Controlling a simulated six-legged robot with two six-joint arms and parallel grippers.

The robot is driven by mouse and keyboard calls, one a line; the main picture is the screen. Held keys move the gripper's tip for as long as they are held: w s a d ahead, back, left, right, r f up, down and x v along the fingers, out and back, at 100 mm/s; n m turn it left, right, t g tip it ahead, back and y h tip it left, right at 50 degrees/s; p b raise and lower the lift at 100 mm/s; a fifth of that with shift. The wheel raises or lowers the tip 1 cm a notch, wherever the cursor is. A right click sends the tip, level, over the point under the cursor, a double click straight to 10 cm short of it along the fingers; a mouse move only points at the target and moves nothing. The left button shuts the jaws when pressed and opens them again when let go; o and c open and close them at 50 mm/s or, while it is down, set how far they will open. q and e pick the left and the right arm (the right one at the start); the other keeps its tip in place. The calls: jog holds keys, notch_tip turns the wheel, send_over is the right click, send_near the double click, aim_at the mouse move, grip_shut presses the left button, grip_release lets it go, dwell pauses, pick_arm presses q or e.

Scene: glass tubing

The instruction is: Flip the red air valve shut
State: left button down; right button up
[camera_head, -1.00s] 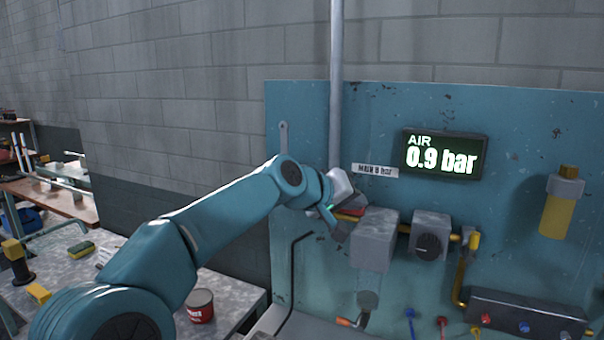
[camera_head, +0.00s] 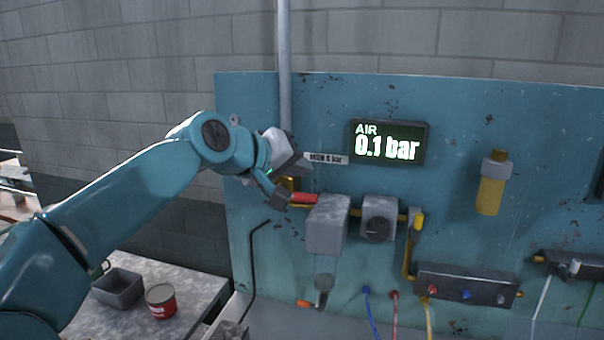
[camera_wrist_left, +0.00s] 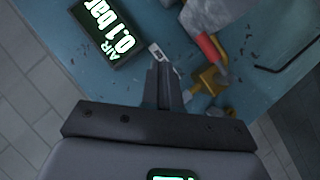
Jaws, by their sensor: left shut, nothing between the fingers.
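The red air valve handle (camera_head: 303,198) lies about level on the teal panel, pointing right toward a grey box. Its brass-yellow body (camera_head: 288,185) is partly hidden behind my left gripper. The left wrist view also shows the red handle (camera_wrist_left: 208,48) and the yellow body (camera_wrist_left: 209,82). My left gripper (camera_head: 302,166) is shut and empty, just above the handle near the white label. In the left wrist view its fingers (camera_wrist_left: 162,82) are together, with the handle to their right and apart from them. The air display (camera_head: 389,142) reads 0.1 bar. My right gripper is not in view.
A grey pipe (camera_head: 284,70) runs down the wall behind my gripper. A grey box (camera_head: 328,224) and a regulator (camera_head: 379,219) sit right of the handle. A manifold (camera_head: 466,286) is lower right. A red can (camera_head: 161,301) stands on the bench below my arm.

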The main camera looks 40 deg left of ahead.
pick_arm(q)
jog(key=shift+s+d+r, duration=0.35)
jog(key=shift+s+r, duration=0.15)
jog(key=shift+s, duration=0.1)
jog(key=shift+s+d+r, duration=0.35)
jog(key=shift+s+r, duration=0.15)
jog(key=shift+s, duration=0.1)
jog(key=shift+s, duration=0.2)
